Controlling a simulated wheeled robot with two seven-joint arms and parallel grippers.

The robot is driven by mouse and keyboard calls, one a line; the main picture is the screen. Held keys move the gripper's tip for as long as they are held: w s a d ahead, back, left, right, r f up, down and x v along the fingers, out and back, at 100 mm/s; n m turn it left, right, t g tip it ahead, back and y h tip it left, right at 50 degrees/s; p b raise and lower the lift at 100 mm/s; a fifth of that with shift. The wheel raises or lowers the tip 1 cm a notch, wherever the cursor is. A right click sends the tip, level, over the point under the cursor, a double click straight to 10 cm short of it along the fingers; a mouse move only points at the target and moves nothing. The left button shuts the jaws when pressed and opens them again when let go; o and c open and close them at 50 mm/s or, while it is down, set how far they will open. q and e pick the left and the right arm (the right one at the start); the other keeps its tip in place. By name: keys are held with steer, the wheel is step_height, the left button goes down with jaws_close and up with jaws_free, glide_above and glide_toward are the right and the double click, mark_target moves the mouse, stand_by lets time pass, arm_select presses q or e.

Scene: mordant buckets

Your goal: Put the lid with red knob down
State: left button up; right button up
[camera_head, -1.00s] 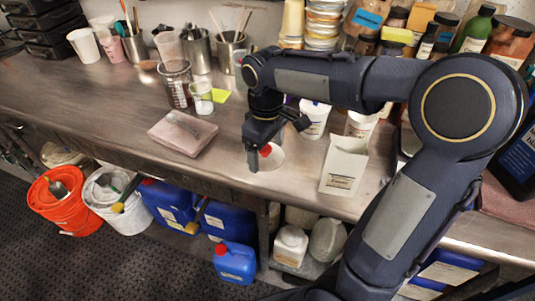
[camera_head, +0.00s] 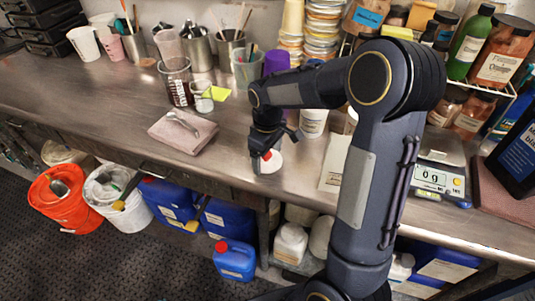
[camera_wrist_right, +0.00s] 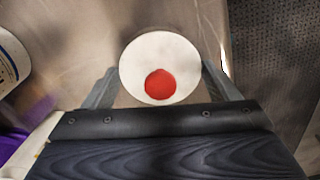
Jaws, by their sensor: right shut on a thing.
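The lid is a white disc (camera_head: 270,166) with a red knob (camera_head: 267,156). It is at the front part of the steel counter, below my right gripper (camera_head: 262,153). In the right wrist view the round white lid (camera_wrist_right: 150,50) and its red knob (camera_wrist_right: 160,84) lie between the two fingers of my right gripper (camera_wrist_right: 160,88), which is shut on the lid. I cannot tell whether the lid touches the counter or hangs just above it. My left gripper is not in view.
A folded pink cloth with a spoon (camera_head: 187,137) lies left of the lid. A white tub (camera_head: 313,124) stands behind to the right. A scale reading 0 g (camera_head: 437,180) is at the right. Bare steel counter (camera_head: 235,165) lies between cloth and lid, close to the front edge.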

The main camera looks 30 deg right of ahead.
steer(key=shift+f, duration=0.2)
steer(key=o, duration=0.9)
steer(key=shift+r, duration=0.15)
step_height(320, 180, up, 11)
steer(key=s+a+m+t+y, duration=0.1)
steer(key=s+a+m+t, duration=0.1)
steer(key=s, duration=0.5)
steer(key=s+a+f+m+t+y, duration=0.1)
steer(key=s+a+m, duration=0.1)
steer(key=s, duration=0.5)
steer(key=s+a+m+t+y, duration=0.1)
steer(key=s+a+m+t, duration=0.1)
steer(key=s, duration=0.6)
steer(key=shift+a+f+m+t+y, duration=0.15)
steer(key=shift+a+m+t+y, duration=0.25)
steer(key=shift+a, duration=0.35)
